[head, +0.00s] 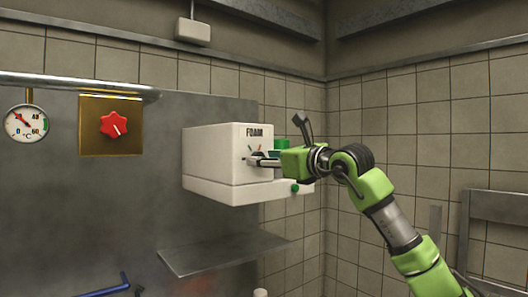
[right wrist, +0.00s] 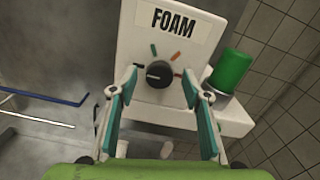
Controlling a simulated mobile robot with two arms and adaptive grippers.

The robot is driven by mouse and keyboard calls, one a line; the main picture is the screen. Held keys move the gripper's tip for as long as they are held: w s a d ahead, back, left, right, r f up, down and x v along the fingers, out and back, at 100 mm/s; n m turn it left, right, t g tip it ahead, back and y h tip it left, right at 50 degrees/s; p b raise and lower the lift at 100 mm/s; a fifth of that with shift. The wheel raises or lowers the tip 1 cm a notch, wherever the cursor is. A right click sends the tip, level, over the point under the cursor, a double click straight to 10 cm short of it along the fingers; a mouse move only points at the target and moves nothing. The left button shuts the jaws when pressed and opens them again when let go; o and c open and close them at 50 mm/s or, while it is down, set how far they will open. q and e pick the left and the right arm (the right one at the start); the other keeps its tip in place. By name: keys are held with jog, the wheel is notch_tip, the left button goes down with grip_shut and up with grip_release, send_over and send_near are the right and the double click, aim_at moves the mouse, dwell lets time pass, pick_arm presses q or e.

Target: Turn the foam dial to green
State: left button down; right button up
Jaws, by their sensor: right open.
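The foam dial (right wrist: 159,74) is a round black knob on the front of the white foam machine (head: 212,150), under a FOAM label (right wrist: 176,20). Around it are a green mark (right wrist: 153,49) at the top, orange and red marks to the right and a dark mark to the left. I cannot tell clearly where the knob points. My right gripper (right wrist: 160,76) is open, with one finger on each side of the knob; whether the fingers touch it I cannot tell. In the head view the gripper (head: 261,162) partly hides the dial. My left gripper is out of view.
A green cylinder (right wrist: 230,71) stands on the machine's ledge, right of the dial. A metal shelf (head: 222,256) sits below. On the left wall are a red star knob (head: 113,124) on a brass plate and a temperature gauge (head: 26,123). A blue bar (head: 104,290) shows bottom left.

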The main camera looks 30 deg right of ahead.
jog(key=shift+w, duration=0.35)
jog(key=c, duration=1.1)
